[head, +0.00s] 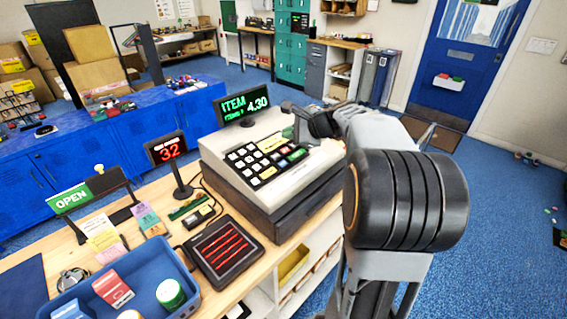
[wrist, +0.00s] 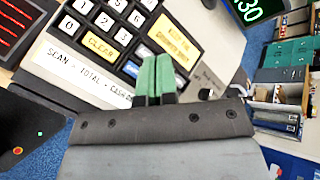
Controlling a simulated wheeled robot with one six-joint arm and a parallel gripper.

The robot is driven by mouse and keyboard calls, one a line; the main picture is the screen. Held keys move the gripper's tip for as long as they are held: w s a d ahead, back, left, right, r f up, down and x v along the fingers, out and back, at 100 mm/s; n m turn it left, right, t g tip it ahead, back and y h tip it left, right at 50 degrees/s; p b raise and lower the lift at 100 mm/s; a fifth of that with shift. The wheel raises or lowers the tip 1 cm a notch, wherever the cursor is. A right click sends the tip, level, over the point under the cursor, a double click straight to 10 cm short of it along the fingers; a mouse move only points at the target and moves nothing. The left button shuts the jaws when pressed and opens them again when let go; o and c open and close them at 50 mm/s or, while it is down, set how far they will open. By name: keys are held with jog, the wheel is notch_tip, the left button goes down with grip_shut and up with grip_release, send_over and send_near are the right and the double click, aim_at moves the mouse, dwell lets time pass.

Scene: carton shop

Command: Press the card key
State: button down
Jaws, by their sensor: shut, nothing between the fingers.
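The cash register (head: 270,160) stands on the wooden counter, with a black keypad (head: 262,160) of white, yellow and coloured keys on its sloped top. I cannot read which key says card. In the head view my gripper (head: 290,132) is over the register's right side. I cannot tell whether it touches a key.
A green display reading 4.30 (head: 244,107) stands behind the keypad. A red 32 display (head: 169,149), a card-reader-like black pad with red stripes (head: 222,249) and a blue tray (head: 185,296) stand on the counter to the left.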

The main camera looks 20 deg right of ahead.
aim_at(278, 160)
jog(key=shift+f, duration=0.15)
jog(key=f+b, duration=0.2)
jog(key=w+f+b, duration=0.1)
jog(key=f+b, duration=0.1)
jog(key=f, duration=0.1)
jog(key=a+f+b, duration=0.1)
jog(key=f+b, duration=0.1)
jog(key=f, duration=0.1)
jog(key=shift+w+f+b, duration=0.15)
jog(key=shift+w+b, duration=0.15)
jog(key=shift+w, duration=0.05)
dwell(2.1)
jog(key=shift+f+b, duration=0.4)
jog(key=shift+f, duration=0.05)
jog(key=shift+w+f+b, duration=0.1)
jog(key=shift+f+b, duration=0.25)
jog(key=shift+f, duration=0.05)
dwell(0.6)
jog(key=shift+r, duration=0.2)
jog(key=shift+d+r+p, duration=0.1)
jog(key=shift+r+p, duration=0.55)
jog(key=shift+r, duration=0.05)
